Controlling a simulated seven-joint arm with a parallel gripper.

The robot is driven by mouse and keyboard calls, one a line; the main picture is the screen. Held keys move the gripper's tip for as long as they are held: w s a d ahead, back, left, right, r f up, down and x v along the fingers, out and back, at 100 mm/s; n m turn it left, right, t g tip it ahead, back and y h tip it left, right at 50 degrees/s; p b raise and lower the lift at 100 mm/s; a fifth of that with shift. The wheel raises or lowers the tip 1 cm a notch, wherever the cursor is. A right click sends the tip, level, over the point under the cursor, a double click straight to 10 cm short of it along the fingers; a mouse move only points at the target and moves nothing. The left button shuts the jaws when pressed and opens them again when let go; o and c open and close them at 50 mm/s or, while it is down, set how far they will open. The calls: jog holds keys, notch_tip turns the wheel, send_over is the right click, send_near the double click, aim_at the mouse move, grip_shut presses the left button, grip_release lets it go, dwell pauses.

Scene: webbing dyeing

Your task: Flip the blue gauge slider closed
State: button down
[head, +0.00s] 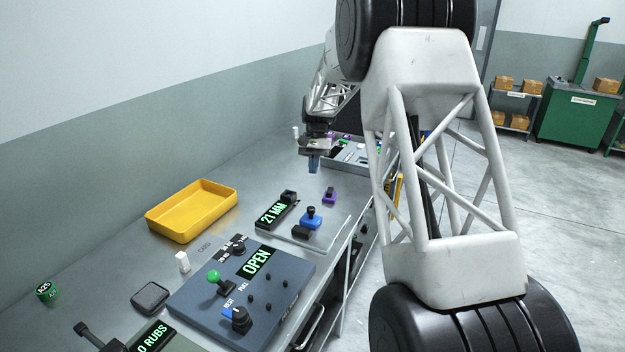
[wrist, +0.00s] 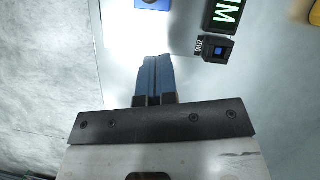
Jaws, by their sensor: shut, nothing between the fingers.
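The blue gauge slider (head: 311,221) sits on a gauge on the bench, with a dark knob on top and a dark block at its left. The gauge's display (head: 271,214) reads "21 MM". In the wrist view, only a bit of the blue slider (wrist: 153,4) shows at the top edge, with part of the display (wrist: 228,14) and the ZERO button (wrist: 215,50) to its right. My gripper (head: 314,168) hangs above the bench, beyond the gauge and apart from it. Its blue fingers (wrist: 154,75) are together and empty, pointing down in the head view.
A small purple item (head: 330,195) stands between the gauge and my gripper. A yellow tray (head: 193,211) lies left. A control panel reading "OPEN" (head: 257,261) with a green-knobbed lever is nearer. A grey tray (head: 350,154) with small parts lies behind my gripper.

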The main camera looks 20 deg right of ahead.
jog(key=shift+w+d+r, duration=0.15)
jog(key=shift+w+r, duration=0.05)
jog(key=shift+r, duration=0.35)
jog(key=shift+w+d+f, duration=0.15)
jog(key=shift+w+d, duration=0.85)
send_near(311, 216)
jog(key=w+f, duration=0.1)
jog(key=w+d+f, duration=0.1)
jog(key=f, duration=0.1)
jog(key=w+d+f, duration=0.1)
jog(key=w, duration=0.1)
jog(key=shift+f, duration=0.2)
jog(key=shift+s+a+f, duration=0.1)
jog(key=shift+s+a, duration=0.35)
jog(key=shift+s, duration=0.25)
jog(key=shift+s+a, duration=0.25)
jog(key=shift+s, duration=0.3)
jog(key=shift+s+a, duration=0.3)
jog(key=shift+s, duration=0.2)
